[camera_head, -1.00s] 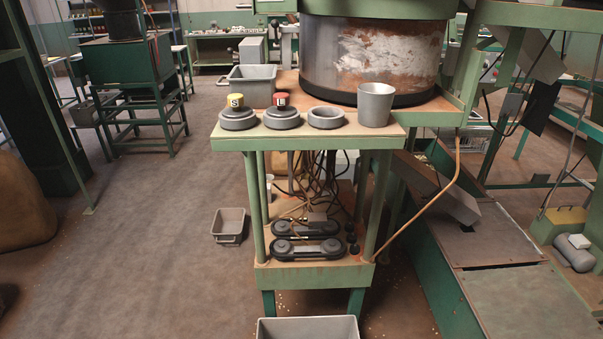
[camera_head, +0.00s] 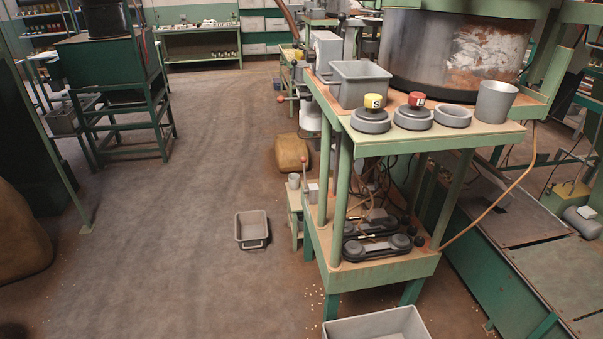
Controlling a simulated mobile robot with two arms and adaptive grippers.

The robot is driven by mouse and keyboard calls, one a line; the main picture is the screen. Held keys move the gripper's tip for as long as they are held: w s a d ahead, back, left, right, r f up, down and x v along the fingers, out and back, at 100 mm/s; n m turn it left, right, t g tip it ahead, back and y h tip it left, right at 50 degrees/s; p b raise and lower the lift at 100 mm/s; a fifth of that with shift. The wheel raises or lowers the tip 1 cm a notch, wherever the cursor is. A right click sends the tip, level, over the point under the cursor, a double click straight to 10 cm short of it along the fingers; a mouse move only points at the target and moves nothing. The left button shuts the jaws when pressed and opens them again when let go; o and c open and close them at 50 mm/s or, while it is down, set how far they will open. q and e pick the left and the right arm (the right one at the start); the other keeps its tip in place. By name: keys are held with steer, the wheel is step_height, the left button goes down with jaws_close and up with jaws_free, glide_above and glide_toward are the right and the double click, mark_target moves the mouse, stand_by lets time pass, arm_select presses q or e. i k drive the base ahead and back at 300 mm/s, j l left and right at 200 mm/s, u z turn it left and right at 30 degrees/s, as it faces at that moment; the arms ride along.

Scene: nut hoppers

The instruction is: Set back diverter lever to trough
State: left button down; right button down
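Two short levers show along the left side of the green machine stand. The farther lever (camera_head: 290,98) sticks out to the left and ends in a red-orange knob. A grey open tub (camera_head: 252,229) lies on the floor left of the stand, and another grey tub (camera_head: 378,326) is at the bottom edge. Neither of my grippers is in view.
The green stand's top shelf (camera_head: 440,135) carries yellow S and red L knobs, a grey ring, a cup and a grey bin (camera_head: 360,84). A sack (camera_head: 291,154) lies on the floor behind. The floor aisle to the left is wide and clear.

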mark_target(303, 160)
steer(key=j+z, duration=0.15)
steer(key=j, duration=0.4)
steer(key=i+j+z, duration=0.1)
steer(key=i+j, duration=0.2)
steer(key=i+j+z, duration=0.1)
steer(key=i+j, duration=0.15)
steer(key=j, duration=0.15)
steer(key=i+j+z, duration=0.1)
steer(key=i+j, duration=0.15)
steer(key=j, duration=0.15)
steer(key=i+j+z, duration=0.1)
steer(key=i+j, duration=0.15)
steer(key=j, duration=0.15)
steer(key=i+j+z, duration=0.1)
steer(key=j, duration=0.3)
steer(key=i+j+z, duration=0.1)
steer(key=i+j, duration=0.2)
steer(key=j, duration=0.15)
steer(key=i+j+z, duration=0.1)
steer(key=j, duration=0.35)
steer(key=i+j, duration=0.3)
steer(key=j, duration=0.2)
steer(key=l+z, duration=0.05)
